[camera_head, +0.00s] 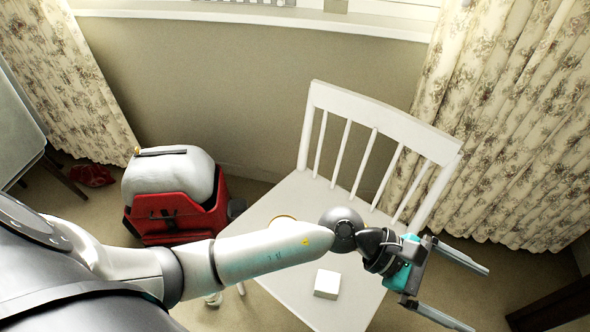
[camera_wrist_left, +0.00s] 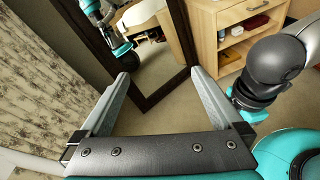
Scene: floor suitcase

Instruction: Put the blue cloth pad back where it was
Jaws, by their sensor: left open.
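No blue cloth pad can be made out in either view. My left gripper (camera_head: 480,301) is open and empty, past the right side of the white chair (camera_head: 385,112). In the left wrist view, its two fingers (camera_wrist_left: 160,76) are spread wide with nothing between them, pointing toward a dark-framed mirror. My left arm crosses over the chair seat and hides part of it. My right gripper cannot be seen.
A small white block (camera_head: 326,284) and a partly hidden gold-rimmed item (camera_head: 283,218) are on the seat. The mirror (camera_wrist_left: 160,95) and a wooden cabinet (camera_wrist_left: 207,45) stand ahead.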

